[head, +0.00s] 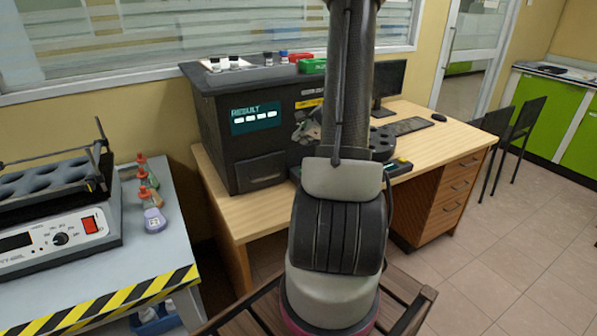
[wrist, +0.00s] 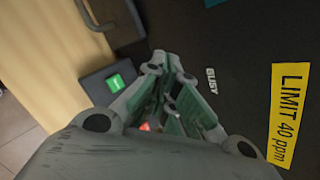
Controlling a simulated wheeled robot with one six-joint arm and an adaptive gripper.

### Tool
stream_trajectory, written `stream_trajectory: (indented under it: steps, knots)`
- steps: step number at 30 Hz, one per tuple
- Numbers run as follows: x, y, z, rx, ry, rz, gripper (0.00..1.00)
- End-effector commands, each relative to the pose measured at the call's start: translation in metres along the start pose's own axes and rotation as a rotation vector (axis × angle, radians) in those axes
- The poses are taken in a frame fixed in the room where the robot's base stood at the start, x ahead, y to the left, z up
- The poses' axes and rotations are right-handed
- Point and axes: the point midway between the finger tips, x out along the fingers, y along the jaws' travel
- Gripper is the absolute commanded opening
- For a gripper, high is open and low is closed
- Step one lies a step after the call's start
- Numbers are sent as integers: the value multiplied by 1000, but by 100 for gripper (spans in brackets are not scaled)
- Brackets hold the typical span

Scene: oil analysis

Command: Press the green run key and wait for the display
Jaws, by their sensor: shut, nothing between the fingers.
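The green run key (wrist: 115,82) sits on a small dark block in the wrist view, left of my gripper. My gripper (wrist: 165,68) is shut and empty, with its fingers close beside that block; I see no contact with the key. In the head view my gripper (head: 308,126) shows partly behind my arm, in front of the dark analyser (head: 219,150). The display (head: 256,118) on the analyser reads RESULT above a row of white dashes. I cannot make out the key in the head view.
A BUSY label (wrist: 211,79) and a yellow LIMIT 40 ppm label (wrist: 288,115) are on the dark panel. A red spot (wrist: 145,127) shows between my gripper's links. The wooden desk (head: 228,212) carries the analyser; a grey bench (head: 160,255) stands left.

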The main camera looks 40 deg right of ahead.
Motion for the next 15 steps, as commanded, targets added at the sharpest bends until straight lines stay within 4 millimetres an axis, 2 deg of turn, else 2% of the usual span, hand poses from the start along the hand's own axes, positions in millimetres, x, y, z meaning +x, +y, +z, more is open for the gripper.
stream_trajectory:
  steps: [9, 15]
  knots:
    - [1, 2, 0, -3, -2, 3, 0]
    - [13, 11, -10, 0, -2, 5, 0]
